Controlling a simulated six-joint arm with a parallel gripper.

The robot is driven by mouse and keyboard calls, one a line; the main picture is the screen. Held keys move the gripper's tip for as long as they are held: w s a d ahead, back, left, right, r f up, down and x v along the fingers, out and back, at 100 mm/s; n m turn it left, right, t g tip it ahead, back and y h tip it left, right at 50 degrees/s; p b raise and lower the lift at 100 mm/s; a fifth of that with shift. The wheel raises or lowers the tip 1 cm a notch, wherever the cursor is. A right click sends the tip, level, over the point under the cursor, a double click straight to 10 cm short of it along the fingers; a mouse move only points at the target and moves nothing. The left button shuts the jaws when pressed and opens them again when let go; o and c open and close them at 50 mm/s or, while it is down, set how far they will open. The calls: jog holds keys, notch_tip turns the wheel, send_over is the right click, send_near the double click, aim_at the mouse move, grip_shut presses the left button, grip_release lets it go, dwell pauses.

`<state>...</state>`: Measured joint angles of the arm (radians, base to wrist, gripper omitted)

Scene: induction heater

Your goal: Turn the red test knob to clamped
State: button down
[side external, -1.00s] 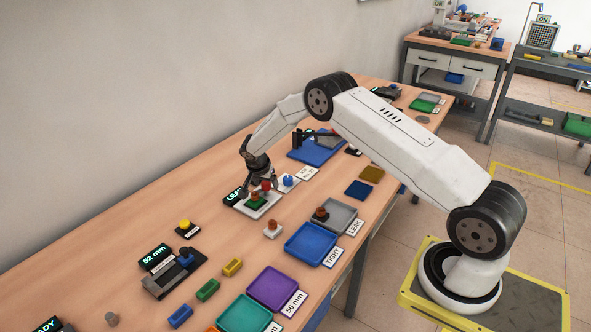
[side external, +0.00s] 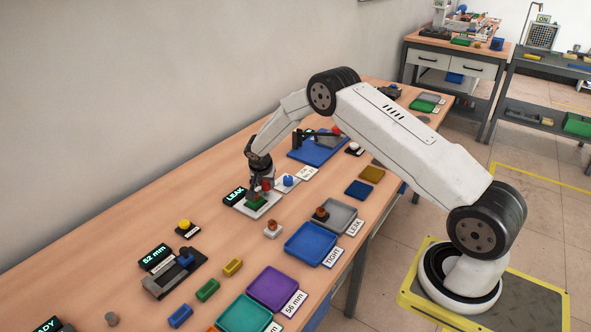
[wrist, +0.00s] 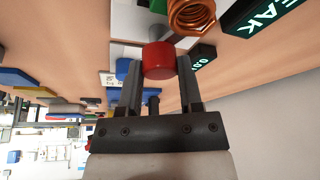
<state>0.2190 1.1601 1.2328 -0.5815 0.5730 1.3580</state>
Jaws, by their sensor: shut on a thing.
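The red test knob (wrist: 159,61) sits between the two fingers of my gripper (wrist: 160,72) in the wrist view, and the gripper is shut on it. In the side view the knob (side external: 267,184) shows beside the fingers of my gripper (side external: 261,187), partly covered. It belongs to a light test plate with a green block (side external: 257,203). A copper coil (wrist: 191,12) stands close to the knob in the wrist view. The black display (side external: 236,194) reads LEAK. The exact angle of the knob cannot be told.
A blue knob (side external: 288,180) stands just right of the test plate. A grey tray (side external: 340,215) by the LEAK label holds a copper-topped part, and a blue tray (side external: 311,244) has the TIGHT label. A small copper-topped part (side external: 273,229) stands in front.

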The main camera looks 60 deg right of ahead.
jog(key=shift+n+t+y, duration=0.4)
jog(key=shift+n+t, duration=0.1)
jog(key=shift+n, duration=1.3)
jog(key=shift+c, duration=1.3)
grip_release()
jog(key=shift+r, duration=0.1)
jog(key=v, duration=0.7)
jog(key=shift+s+r, duration=0.2)
jog(key=shift+r, duration=0.1)
jog(key=shift+a, duration=0.15)
